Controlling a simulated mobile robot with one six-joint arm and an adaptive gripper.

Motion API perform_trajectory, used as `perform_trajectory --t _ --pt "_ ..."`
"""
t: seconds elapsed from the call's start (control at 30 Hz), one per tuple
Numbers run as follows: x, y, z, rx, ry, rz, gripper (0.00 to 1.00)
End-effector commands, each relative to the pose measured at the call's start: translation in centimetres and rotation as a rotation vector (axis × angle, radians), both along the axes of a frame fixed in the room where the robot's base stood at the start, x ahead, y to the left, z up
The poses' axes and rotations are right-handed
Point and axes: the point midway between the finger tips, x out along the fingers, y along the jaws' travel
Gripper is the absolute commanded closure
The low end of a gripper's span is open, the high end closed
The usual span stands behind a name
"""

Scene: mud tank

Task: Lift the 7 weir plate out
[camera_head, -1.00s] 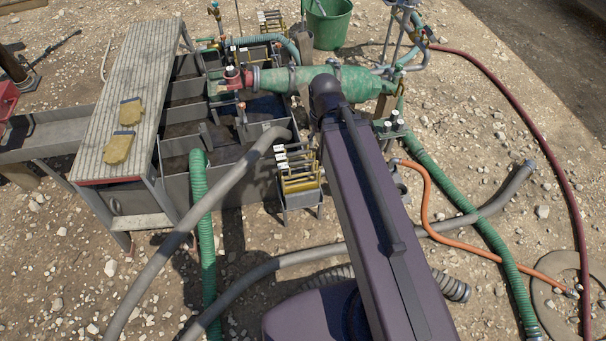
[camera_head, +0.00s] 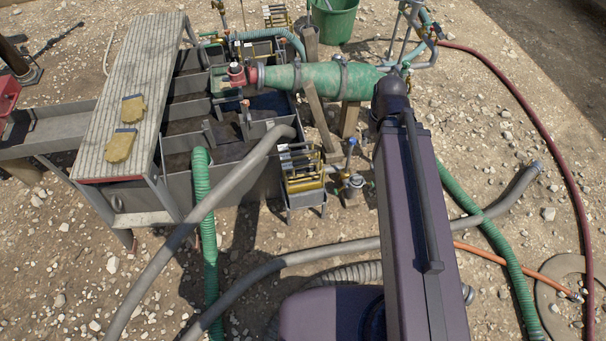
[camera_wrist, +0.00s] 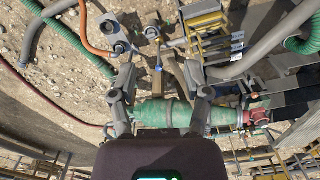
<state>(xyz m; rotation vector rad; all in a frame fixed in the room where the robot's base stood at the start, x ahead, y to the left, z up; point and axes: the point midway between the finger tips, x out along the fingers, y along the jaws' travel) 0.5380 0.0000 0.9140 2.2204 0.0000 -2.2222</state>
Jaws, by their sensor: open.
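Weir plates (camera_head: 301,161) with pale tags and yellowish edges stand in a small grey rack (camera_head: 305,200) beside the tank (camera_head: 235,185). They also show in the wrist view (camera_wrist: 214,44), to the right of my gripper. I cannot read any number, so I cannot tell which plate is the 7. A second set of similar plates (camera_head: 276,15) stands behind the tank. My gripper (camera_wrist: 161,78) is open and empty in the wrist view, its fingers spread above the green cylinder and its posts. In the head view my arm hides it.
The green cylinder (camera_head: 318,78) on wooden posts lies close to the rack. A blue-handled valve (camera_head: 352,182) stands right of the rack. A thick grey hose (camera_head: 235,172) arches over the tank edge. Gloves (camera_head: 121,145) lie on the walkway. Gravel at the far right is mostly open.

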Motion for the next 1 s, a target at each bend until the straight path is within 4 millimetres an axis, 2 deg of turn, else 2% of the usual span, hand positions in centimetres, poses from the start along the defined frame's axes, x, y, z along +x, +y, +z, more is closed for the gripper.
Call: perform_trajectory --t 0.3,0.47,0.67,1.0 --pt "0.0 0.0 -0.1 0.0 0.0 -0.002 0.38" --pt "0.7 0.4 -0.8 0.0 -0.006 -0.026 0.38" --pt "3.0 1.8 -3.3 0.002 -0.027 -0.134 0.38" --pt "9.4 6.4 -9.8 0.029 -0.089 -0.455 0.38"
